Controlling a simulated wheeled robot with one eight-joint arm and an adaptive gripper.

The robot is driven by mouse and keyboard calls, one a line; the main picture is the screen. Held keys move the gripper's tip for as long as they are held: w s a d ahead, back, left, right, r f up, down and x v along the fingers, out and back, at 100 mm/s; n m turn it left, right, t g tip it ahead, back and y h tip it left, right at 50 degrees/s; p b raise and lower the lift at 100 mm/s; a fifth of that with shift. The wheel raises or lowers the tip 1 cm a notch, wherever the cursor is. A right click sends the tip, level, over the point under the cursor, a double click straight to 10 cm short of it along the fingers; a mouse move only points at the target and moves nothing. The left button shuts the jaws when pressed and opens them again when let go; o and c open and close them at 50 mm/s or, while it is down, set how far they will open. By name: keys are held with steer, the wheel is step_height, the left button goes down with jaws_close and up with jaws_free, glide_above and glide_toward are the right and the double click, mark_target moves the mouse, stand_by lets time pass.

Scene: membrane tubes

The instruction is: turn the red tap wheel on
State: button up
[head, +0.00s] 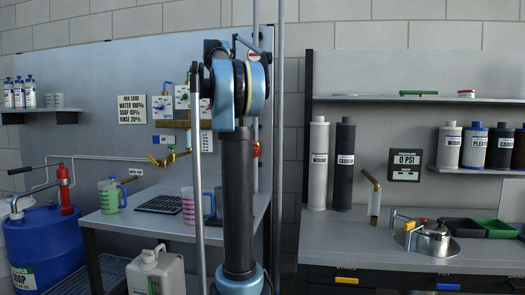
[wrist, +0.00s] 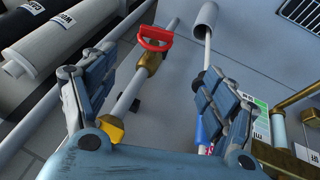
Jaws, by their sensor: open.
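The red tap wheel (wrist: 155,38) shows in the wrist view as a red ring on a brass valve, fixed to a pale pipe (wrist: 133,90). It lies beyond my fingertips, slightly above the middle of the view. In the head view a bit of red (head: 256,149) shows just right of my arm, mostly hidden by it. My gripper (wrist: 148,85) is open, with its two jointed fingers spread wide to left and right and nothing between them. The wheel is apart from both fingers. My gripper is hidden behind my arm in the head view.
In the wrist view a grey tube (wrist: 206,18) hangs near the right finger, and dark and white cylinders (wrist: 48,45) lie left. In the head view, a left counter (head: 150,226) holds jugs, and a right counter (head: 340,240) holds membrane tubes (head: 319,165) and a pot (head: 432,240).

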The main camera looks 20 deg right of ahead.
steer(key=x, duration=1.7)
steer(key=shift+d, duration=0.4)
